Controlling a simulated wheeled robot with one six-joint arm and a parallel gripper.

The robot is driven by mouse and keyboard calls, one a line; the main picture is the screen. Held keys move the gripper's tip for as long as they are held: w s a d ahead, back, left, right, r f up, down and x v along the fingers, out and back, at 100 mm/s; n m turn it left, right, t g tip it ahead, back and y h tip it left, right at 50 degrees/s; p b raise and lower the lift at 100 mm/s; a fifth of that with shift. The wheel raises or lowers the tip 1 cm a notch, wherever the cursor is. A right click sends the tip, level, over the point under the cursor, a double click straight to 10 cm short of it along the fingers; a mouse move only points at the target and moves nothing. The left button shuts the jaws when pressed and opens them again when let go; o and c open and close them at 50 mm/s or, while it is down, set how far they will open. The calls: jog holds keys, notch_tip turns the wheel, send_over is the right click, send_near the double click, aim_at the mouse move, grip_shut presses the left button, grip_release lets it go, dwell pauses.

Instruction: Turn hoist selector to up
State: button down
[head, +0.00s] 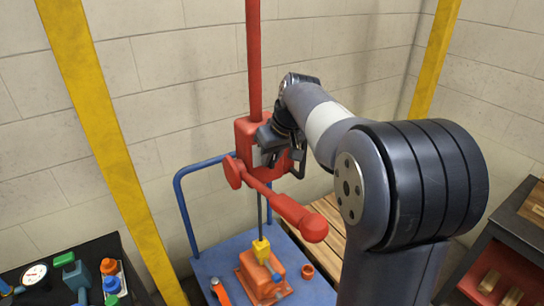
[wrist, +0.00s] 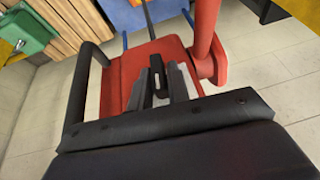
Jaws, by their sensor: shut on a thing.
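The hoist is a red box (head: 245,130) on a red pole in the head view, and its red face (wrist: 119,78) shows in the wrist view. The hoist selector is a small black lever (wrist: 157,72) on a pale plate on that face. My gripper (head: 267,148) is at the front of the box. In the wrist view my gripper (wrist: 160,90) is shut on the selector, its grey fingers on either side. The selector's markings do not show, so I cannot tell its setting. In the head view my gripper hides the selector.
A red lever (head: 290,212) sticks out below the box, close to my gripper. A yellow hook (head: 261,247) hangs over an orange-red motor (head: 250,264) on a blue cart (head: 212,262). A dark bench (head: 95,250) stands left, a shelf (head: 508,258) right.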

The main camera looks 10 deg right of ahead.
jog(key=shift+a+h, duration=0.1)
jog(key=shift+h, duration=0.4)
jog(key=c, duration=1.5)
grip_release()
jog(key=shift+o, duration=0.2)
jog(key=v, duration=1.1)
jog(key=shift+s, duration=0.15)
jog(key=shift+f, duration=0.15)
